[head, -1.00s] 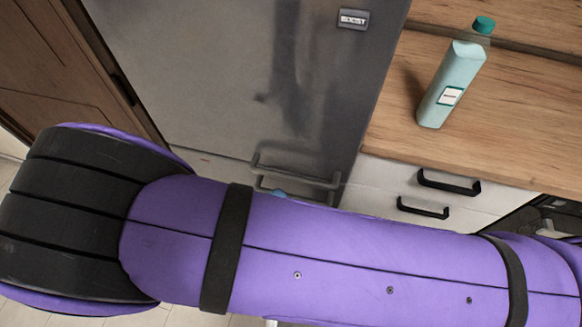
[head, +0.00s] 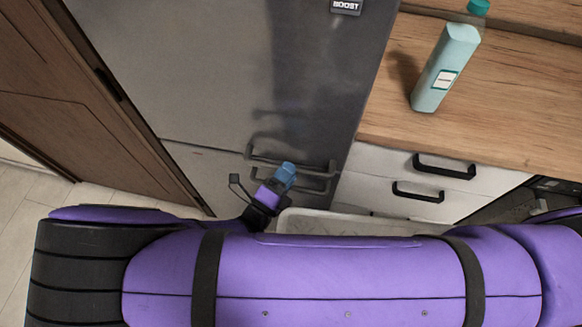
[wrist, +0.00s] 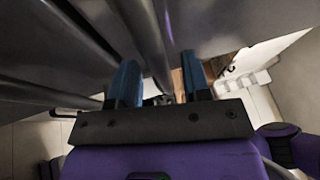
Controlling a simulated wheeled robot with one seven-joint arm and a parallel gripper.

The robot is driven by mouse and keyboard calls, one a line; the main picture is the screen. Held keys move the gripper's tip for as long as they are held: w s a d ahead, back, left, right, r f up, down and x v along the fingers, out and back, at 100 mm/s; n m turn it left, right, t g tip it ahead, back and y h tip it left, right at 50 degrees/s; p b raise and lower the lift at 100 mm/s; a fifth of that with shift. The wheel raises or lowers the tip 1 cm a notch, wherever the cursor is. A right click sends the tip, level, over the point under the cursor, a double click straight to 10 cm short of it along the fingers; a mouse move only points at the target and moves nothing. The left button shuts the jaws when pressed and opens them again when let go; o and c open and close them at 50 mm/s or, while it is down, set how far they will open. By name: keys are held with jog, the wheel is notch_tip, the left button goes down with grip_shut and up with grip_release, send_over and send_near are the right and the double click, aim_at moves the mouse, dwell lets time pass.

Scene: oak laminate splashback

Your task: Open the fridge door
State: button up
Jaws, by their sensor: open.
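The grey metal fridge (head: 215,75) stands in the middle of the head view, and its door looks shut. Two bar handles, the upper one (head: 262,155) and the lower one (head: 318,186), lie close together at the seam between its upper and lower panels. My gripper (head: 288,170) is in front of these handles. In the wrist view my gripper (wrist: 158,65) is open, with its two blue fingers apart. A grey bar (wrist: 150,35) runs between the fingers in the picture; I cannot tell whether either finger touches it. My arm hides the fridge's lower part.
A wooden counter (head: 510,115) with a pale green bottle (head: 445,70) is right of the fridge, above white drawers (head: 385,185) with black handles. A brown wooden panel (head: 60,85) is at left. A pale rimmed thing (head: 340,222) is partly hidden behind my arm.

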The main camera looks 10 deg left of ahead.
jog(key=shift+x, duration=0.8)
jog(key=shift+c, duration=0.2)
grip_shut()
jog(key=shift+s, duration=0.1)
